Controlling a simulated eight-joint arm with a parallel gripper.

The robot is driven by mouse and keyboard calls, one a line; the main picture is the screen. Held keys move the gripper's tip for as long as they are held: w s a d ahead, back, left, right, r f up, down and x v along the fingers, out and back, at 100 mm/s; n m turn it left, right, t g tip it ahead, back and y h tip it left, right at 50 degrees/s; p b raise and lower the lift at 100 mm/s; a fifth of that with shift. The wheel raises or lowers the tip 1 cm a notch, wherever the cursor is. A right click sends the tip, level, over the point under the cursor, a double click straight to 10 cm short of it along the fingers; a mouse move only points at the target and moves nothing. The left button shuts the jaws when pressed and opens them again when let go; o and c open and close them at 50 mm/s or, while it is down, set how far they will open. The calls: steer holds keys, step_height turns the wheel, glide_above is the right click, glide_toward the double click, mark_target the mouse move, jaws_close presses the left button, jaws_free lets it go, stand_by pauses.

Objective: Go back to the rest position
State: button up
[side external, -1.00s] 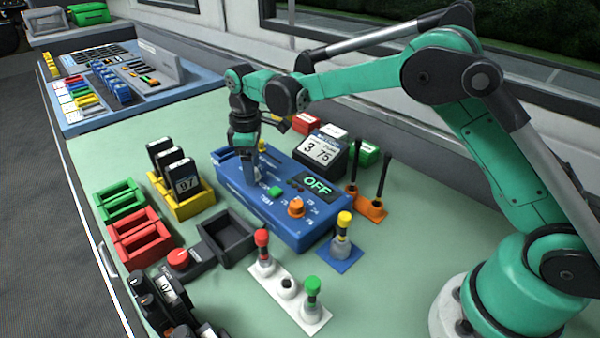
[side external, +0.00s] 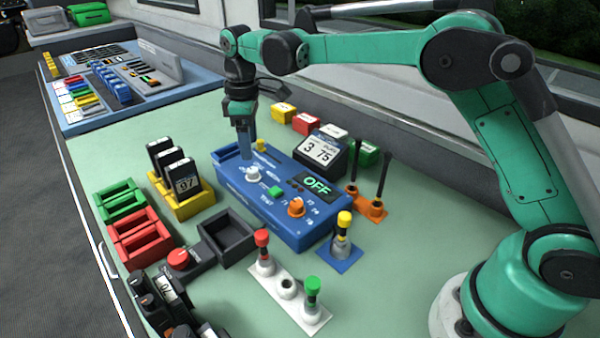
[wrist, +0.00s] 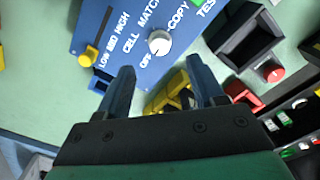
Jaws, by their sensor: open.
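My gripper (side external: 245,140) points down above the far left part of the blue control box (side external: 232,185). Its two blue fingers are apart and hold nothing, as the wrist view shows (wrist: 160,92). The box carries a white knob (side external: 253,174), a green button (side external: 275,192), an orange knob (side external: 296,207) and a display (side external: 317,186) reading OFF. In the wrist view the white knob (wrist: 159,41) and a yellow switch (wrist: 89,55) lie beyond the fingertips, clear of them.
A yellow rack (side external: 183,209) with black modules stands left of the box. Green (side external: 118,199) and red (side external: 138,235) bins, a dark tray (side external: 226,236) and a white stand (side external: 285,297) with red and green plungers surround it. A card display (side external: 320,152) stands behind.

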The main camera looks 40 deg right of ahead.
steer(key=shift+s+d+r, duration=0.1)
steer(key=shift+s+r, duration=0.1)
steer(key=shift+r, duration=0.1)
steer(key=s+d+r+m+t, duration=0.1)
steer(key=s+d+m+t, duration=0.1)
steer(key=s, duration=0.7)
steer(key=s+d+r+m+t, duration=0.1)
steer(key=s+d+m+t, duration=0.2)
steer(key=s+m+t, duration=0.2)
steer(key=shift+s+r+m, duration=0.15)
steer(key=shift+s+m, duration=0.95)
steer(key=shift+s, duration=0.85)
